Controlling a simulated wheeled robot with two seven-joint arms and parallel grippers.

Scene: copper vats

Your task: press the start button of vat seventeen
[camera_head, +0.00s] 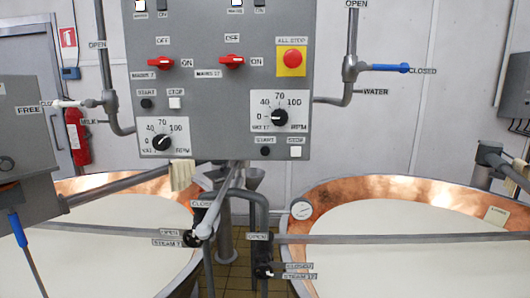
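A grey control panel (218,110) hangs upright in the upper middle of the head view. On its right half, a dial plate (292,99) marked VAT 17 and RPM carries a black knob (280,118). Just below it, near the panel's bottom edge, is the round black start button (265,151) under a START label. A white stop button (295,152) sits right beside it under a STOP label. The red MAINS 17 switch (232,62) lies roughly horizontal, with OFF above and ON to its right. Nothing covers the start button. Neither of my grippers is in view.
The panel's left half has another black start button (146,103), white stop button (174,102) and dial (161,142). A red ALL STOP button (292,58) is at upper right. Copper vats (320,192) with pale contents stand below. Pipes and a valve handle (212,210) fill the gap between them.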

